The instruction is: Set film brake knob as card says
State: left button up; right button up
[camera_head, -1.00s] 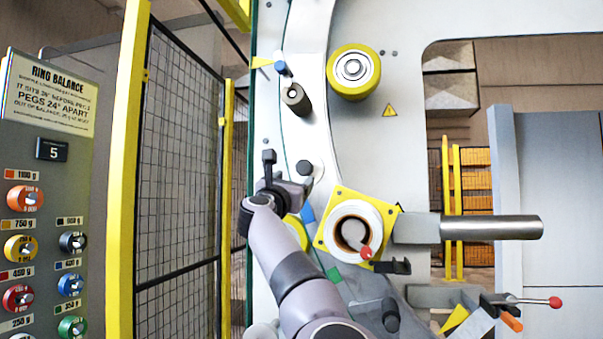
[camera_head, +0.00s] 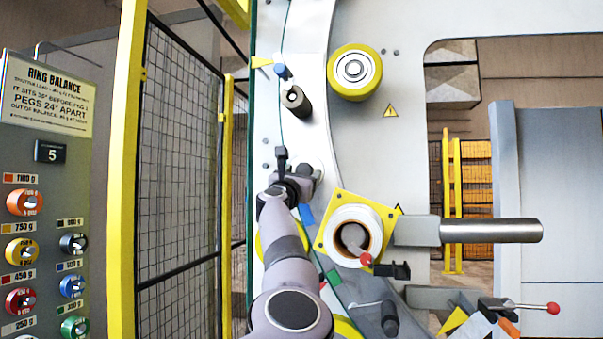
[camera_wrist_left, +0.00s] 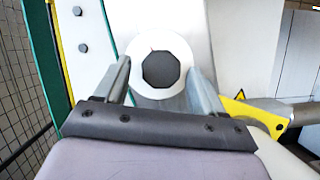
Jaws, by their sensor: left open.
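In the left wrist view a dark, many-sided knob (camera_wrist_left: 161,69), likely the film brake knob, sits at the centre of a white disc (camera_wrist_left: 178,45) on the pale machine panel. My left gripper (camera_wrist_left: 158,72) is open, with one finger on each side of the knob; whether the fingers touch it I cannot tell. In the head view my left gripper (camera_head: 297,168) is at the curved panel and hides most of the knob. No card about the film brake can be read. My right gripper is not in view.
A roller with a yellow rim (camera_head: 354,72) and a grey peg (camera_head: 296,100) stand above the gripper. A white core on a yellow plate (camera_head: 327,242) and a red-tipped lever (camera_head: 365,259) are close right. The Ring Balance sign (camera_head: 48,95) and mesh fence (camera_head: 180,170) are left.

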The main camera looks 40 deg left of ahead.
pick_arm(q)
jog(key=c, duration=1.1)
jog(key=shift+o, duration=0.2)
jog(key=shift+m, duration=0.4)
jog(key=shift+s+a+r+m+h, duration=0.1)
jog(key=shift+m+h, duration=0.7)
jog(key=shift+m, duration=0.65)
jog(key=shift+w+a+m+h, duration=0.1)
jog(key=shift+m+h, duration=0.7)
jog(key=shift+m, duration=0.6)
jog(key=shift+s+a+r+m+h, duration=0.1)
jog(key=shift+m+h, duration=0.7)
jog(key=shift+m, duration=0.65)
